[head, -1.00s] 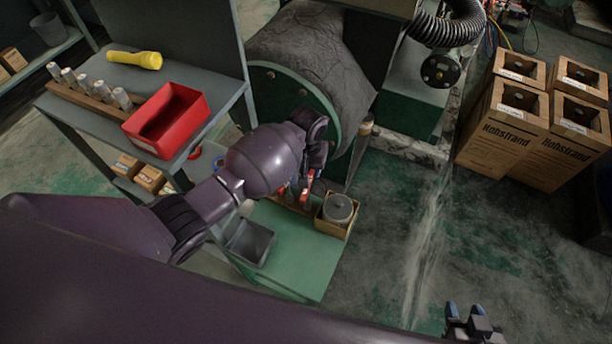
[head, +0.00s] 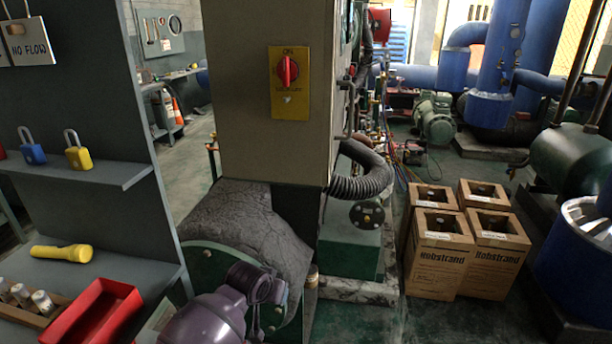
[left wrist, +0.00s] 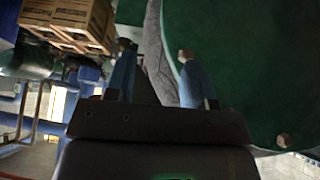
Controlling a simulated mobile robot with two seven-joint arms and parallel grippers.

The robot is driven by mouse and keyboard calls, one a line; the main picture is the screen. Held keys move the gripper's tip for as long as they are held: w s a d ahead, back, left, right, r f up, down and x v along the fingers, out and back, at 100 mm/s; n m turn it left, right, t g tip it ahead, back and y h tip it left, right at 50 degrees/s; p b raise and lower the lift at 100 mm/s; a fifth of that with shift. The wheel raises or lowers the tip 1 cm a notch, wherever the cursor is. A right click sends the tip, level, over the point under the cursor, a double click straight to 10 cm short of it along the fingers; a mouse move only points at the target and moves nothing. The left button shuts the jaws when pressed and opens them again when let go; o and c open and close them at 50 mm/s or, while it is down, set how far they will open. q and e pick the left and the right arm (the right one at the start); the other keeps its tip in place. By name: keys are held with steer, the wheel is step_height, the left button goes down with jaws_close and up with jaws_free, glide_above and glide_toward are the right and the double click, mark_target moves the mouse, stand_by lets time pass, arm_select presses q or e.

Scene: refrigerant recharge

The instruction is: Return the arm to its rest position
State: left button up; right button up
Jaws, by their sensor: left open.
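My left arm (head: 208,318), purple, comes in at the bottom of the head view, in front of the grey-wrapped drum with a green flange. Its wrist is bent beside the flange, and the gripper's fingers are not clear there. In the left wrist view, my left gripper (left wrist: 158,80) shows two blue fingers spread apart with nothing between them. The green round flange (left wrist: 250,70) fills the right of that view, behind the fingers; I cannot tell the gap. My right gripper is not in view.
A shelf unit at left holds padlocks (head: 77,152), a yellow flashlight (head: 62,253) and a red bin (head: 97,312). A cabinet with a red rotary switch (head: 288,70) stands above the drum (head: 245,225). Cardboard boxes (head: 436,262) stand on the floor at right.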

arm_select(q)
steer(key=s+a+r+t, duration=0.4)
steer(key=s+a+t, duration=0.4)
steer(key=s, duration=0.5)
steer(key=s+a+f+g, duration=0.1)
steer(key=s+a+f, duration=0.2)
steer(key=s, duration=0.4)
steer(key=s+a+f+n+g+y+p, duration=0.1)
steer(key=s+a+f, duration=0.2)
steer(key=s, duration=0.5)
steer(key=s+a+f+n+g+y, duration=0.1)
steer(key=s+a+f, duration=0.2)
steer(key=s, duration=0.5)
steer(key=shift+a+f, duration=0.15)
steer(key=shift+a, duration=0.75)
